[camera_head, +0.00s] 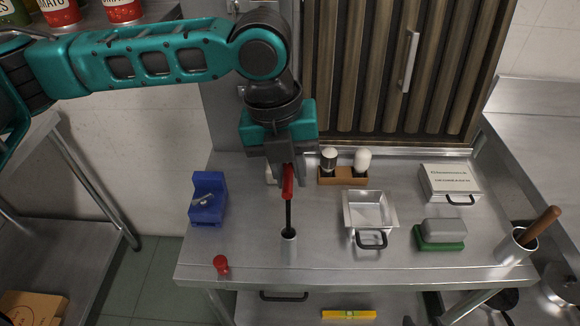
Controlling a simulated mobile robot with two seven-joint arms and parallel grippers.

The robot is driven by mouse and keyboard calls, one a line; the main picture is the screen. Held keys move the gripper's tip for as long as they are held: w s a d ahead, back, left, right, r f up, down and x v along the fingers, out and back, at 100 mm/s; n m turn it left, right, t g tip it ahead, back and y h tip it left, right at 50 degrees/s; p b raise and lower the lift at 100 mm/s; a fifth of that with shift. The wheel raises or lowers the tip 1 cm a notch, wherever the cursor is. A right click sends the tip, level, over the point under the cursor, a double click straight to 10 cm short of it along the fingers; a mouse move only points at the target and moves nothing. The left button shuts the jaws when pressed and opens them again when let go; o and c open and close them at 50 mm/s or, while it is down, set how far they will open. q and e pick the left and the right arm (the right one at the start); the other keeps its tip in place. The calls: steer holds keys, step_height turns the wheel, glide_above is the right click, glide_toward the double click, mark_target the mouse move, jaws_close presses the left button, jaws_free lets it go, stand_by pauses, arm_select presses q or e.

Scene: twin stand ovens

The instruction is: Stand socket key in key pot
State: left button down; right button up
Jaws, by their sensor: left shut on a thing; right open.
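My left gripper (287,175) is shut on the red handle of the socket key (288,205). The key hangs upright with its dark shaft pointing down. Its lower end meets the mouth of a narrow grey metal pot (289,250), which looks like the key pot and stands near the front of the steel table. The tip is not visible, and I cannot tell how far it is inside the pot. My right gripper is not in view.
On the steel table (330,258) stand a blue holder (208,205), small red object (221,264), wooden rack (343,181), metal pan (369,212), green-and-grey block (441,238), white box (449,181), and a cup (513,252) holding a wooden-handled tool. Cabinet doors rise behind.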

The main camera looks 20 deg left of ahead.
arm_select(q)
steer(key=shift+f, duration=0.1)
steer(key=shift+f+b, duration=1)
steer(key=shift+f, duration=1.8)
steer(key=shift+p, duration=0.7)
steer(key=shift+f, duration=0.2)
steer(key=shift+f, duration=1.6)
